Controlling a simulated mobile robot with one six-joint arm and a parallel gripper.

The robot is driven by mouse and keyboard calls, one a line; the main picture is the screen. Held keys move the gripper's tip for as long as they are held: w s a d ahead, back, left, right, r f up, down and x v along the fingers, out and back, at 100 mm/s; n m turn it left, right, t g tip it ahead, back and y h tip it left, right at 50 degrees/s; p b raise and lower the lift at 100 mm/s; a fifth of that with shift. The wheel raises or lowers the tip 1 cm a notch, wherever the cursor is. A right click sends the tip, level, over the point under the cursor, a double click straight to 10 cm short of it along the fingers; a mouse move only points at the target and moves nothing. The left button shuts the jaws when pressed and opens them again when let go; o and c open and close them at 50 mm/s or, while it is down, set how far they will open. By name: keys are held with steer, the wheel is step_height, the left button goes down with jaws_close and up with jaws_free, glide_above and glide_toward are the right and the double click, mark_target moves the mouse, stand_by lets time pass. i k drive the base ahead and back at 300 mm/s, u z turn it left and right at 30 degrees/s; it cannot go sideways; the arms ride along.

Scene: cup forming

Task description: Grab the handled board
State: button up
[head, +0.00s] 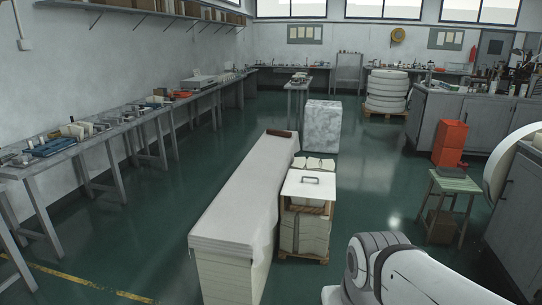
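The handled board (304,188) is a flat white panel with a dark handle (311,179) on its top. It lies on a crate-like stack (303,229) in the middle of the head view, right beside a long pale block. The contents under the board are partly hidden by it. Part of my arm shows at the bottom right, near and to the right of the board's stack. My gripper is not in view.
The long white block (235,208) stands left of the stack. A marbled cube (322,126) stands behind it. Workbenches line the left wall.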

mark_target(318, 185)
steer(key=z, duration=0.25)
steer(key=i, duration=1.55)
steer(key=z, duration=0.3)
steer(key=i, duration=2.4)
steer(key=z, duration=0.05)
